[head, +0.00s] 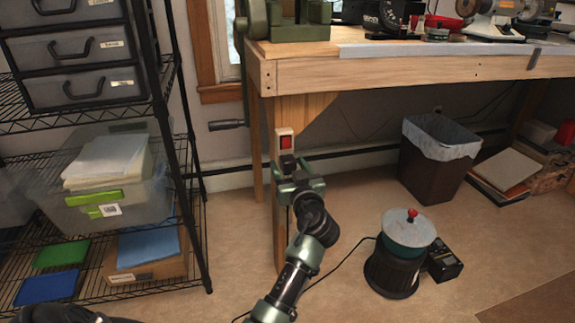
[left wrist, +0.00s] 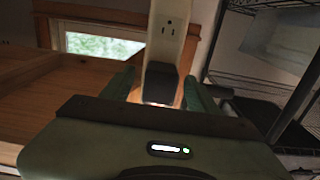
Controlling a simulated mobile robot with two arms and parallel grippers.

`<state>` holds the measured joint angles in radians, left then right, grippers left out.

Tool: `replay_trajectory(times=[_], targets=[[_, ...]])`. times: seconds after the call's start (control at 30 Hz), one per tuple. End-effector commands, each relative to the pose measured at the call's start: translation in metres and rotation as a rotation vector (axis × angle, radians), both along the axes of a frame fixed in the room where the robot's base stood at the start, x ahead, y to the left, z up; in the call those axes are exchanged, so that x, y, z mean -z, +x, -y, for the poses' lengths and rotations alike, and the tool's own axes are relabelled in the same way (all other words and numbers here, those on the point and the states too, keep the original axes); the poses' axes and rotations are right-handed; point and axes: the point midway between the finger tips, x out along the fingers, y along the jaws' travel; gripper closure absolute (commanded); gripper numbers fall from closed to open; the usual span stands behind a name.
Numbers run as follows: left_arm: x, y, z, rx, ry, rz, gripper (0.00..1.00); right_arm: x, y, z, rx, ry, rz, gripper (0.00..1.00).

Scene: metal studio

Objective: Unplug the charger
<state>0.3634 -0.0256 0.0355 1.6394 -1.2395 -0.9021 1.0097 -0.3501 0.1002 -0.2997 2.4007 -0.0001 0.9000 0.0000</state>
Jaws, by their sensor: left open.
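A light power strip (head: 285,140) with a red switch is fixed upright on the wooden bench leg. It also shows in the left wrist view (left wrist: 170,28), with one free socket facing the camera. The dark charger (left wrist: 160,82) sits against the strip below that socket. In the head view only a dark bit of the charger shows under the red switch, above my gripper. My left gripper (head: 289,174) is at the strip from below. In the left wrist view its green fingers (left wrist: 160,94) are open, one on each side of the charger. My right gripper is out of view.
A wire shelf rack (head: 188,190) with bins stands left of my arm. The wooden workbench (head: 400,75) is above and right. A round canister (head: 395,265) stands on the floor at right, with a black cord (head: 345,262) near it. A bin (head: 435,165) is under the bench.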

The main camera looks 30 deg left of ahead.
Motion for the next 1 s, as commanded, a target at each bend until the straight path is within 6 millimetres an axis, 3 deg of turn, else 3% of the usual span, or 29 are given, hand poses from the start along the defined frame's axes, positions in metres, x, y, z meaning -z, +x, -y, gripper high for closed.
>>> replay_trajectory(times=[0.53,0.57,0.77,1.0], targets=[[-0.0002,0.0,0.0001,0.0,-0.001,0.001,0.4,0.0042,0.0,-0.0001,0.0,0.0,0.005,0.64],[-0.0002,0.0,0.0001,0.0,-0.001,0.001,0.46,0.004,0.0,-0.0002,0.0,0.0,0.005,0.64],[-0.0001,0.0001,0.0001,0.0,0.0,0.0,1.0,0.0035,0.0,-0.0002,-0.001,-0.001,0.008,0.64],[-0.0001,-0.0007,0.0011,0.0,0.0,0.0,1.0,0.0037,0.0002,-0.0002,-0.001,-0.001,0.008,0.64]])
